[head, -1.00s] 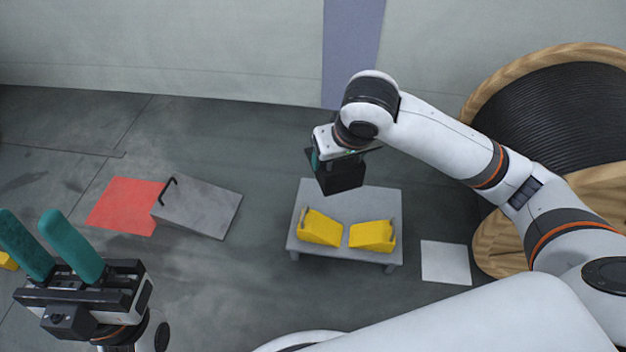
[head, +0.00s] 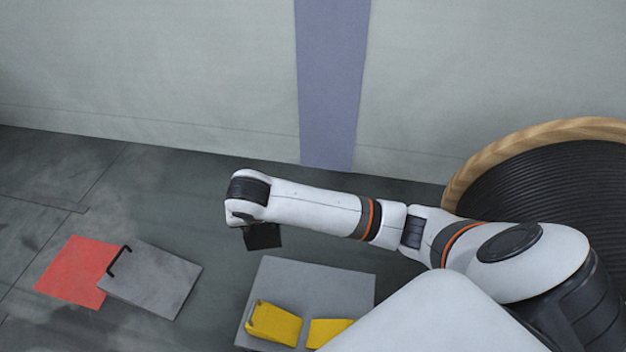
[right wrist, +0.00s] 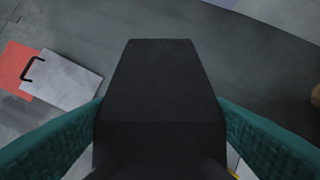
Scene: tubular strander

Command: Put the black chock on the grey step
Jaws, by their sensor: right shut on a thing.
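The black chock (head: 263,236) hangs in the air from my right gripper (head: 250,226), left of and beyond the grey step (head: 315,277). In the right wrist view the black chock (right wrist: 160,95) fills the middle, gripped between the teal fingers of my right gripper (right wrist: 160,112). The grey step is a low platform whose front edge is cut off at the bottom of the head view. Its far part is bare. My left gripper is out of view.
Two yellow chocks (head: 273,324) (head: 327,331) stand on the step's near part. A grey plate with a black handle (head: 155,281) overlaps a red floor patch (head: 75,270) at left. A large cable reel (head: 530,195) stands at right. Floor between plate and step is clear.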

